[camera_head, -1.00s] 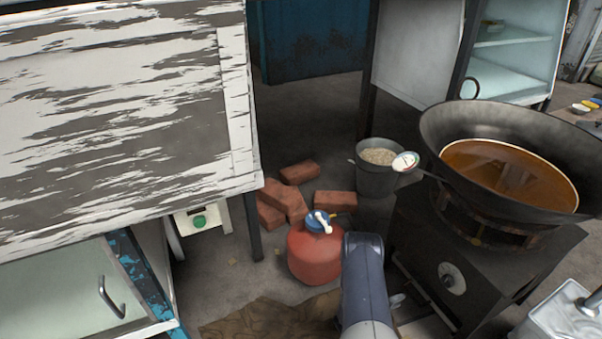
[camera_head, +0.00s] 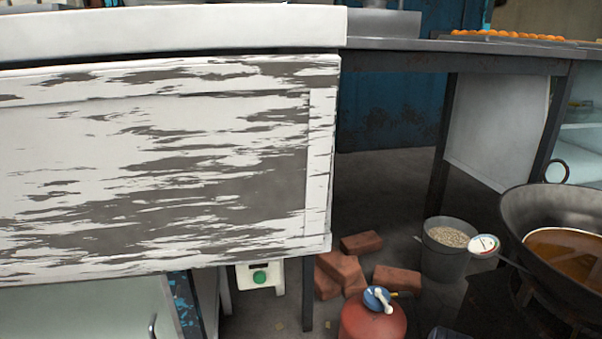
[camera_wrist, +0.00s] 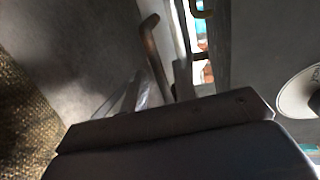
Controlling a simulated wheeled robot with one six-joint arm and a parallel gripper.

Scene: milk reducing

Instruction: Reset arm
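A dark grey body, mine, fills the bottom of the wrist view. I cannot make out two fingertips there, so I cannot tell whether my gripper is open or shut, or whether it holds anything. In the head view, only a small dark piece of my arm shows at the bottom edge, right of the red gas cylinder (camera_head: 372,323). My gripper is not visible in the head view.
A weathered white cabinet (camera_head: 165,165) fills the left. Bricks (camera_head: 398,280) lie near the cylinder. A counter (camera_head: 420,46) runs across the back.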

